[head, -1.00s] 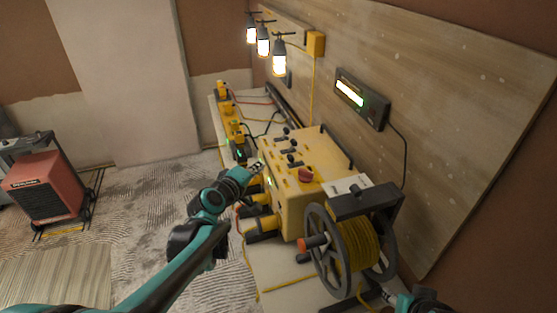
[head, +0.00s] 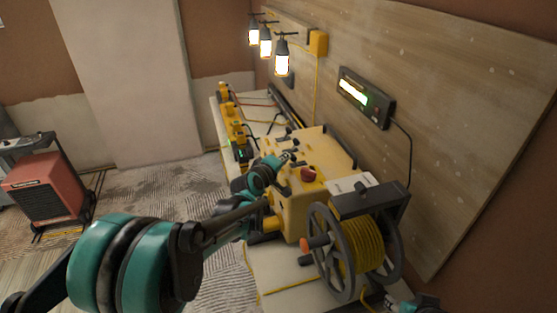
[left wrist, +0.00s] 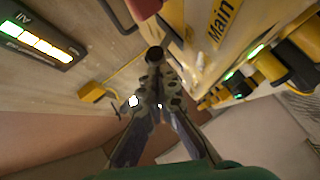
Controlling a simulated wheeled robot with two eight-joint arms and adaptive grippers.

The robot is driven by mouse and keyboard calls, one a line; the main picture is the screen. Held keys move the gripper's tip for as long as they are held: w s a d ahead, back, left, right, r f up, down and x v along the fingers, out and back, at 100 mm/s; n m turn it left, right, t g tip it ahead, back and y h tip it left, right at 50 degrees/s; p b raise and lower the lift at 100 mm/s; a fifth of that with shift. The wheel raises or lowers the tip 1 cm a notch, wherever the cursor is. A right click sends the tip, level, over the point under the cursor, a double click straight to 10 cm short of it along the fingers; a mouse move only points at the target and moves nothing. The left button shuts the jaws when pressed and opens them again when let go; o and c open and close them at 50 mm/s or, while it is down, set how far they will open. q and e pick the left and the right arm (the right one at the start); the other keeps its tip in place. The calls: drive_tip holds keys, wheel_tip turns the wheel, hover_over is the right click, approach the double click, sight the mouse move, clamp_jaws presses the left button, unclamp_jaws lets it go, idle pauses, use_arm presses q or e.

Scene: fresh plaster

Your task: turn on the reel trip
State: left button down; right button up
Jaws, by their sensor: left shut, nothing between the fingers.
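The yellow power box (head: 310,206) stands on the bench, with black levers (head: 322,153) and a red knob (head: 309,174) on top. The cable reel (head: 361,246), wound with yellow cable, stands at its near end. I cannot tell which control is the reel trip. My left gripper (head: 291,154) is shut and empty above the box top, by the levers. In the left wrist view its fingertips (left wrist: 157,75) are close to a dark round knob end (left wrist: 155,53); contact cannot be told. My right gripper (head: 396,302) shows partly at the bottom edge, its jaws unclear.
A lit display (head: 366,97) hangs on the wooden board behind. Three lit lamps (head: 265,47) hang at the back. Yellow plugs with green lights (head: 237,140) line the bench beyond the box. A red heater-like unit (head: 46,188) stands on the floor at left.

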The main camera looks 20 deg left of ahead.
use_arm(q)
drive_tip(key=shift+r, duration=0.1)
idle(0.3)
drive_tip(key=shift+w+d+r+g+p, duration=0.1)
drive_tip(key=shift+d+r+g+p, duration=0.05)
drive_tip(key=shift+g+p, duration=0.2)
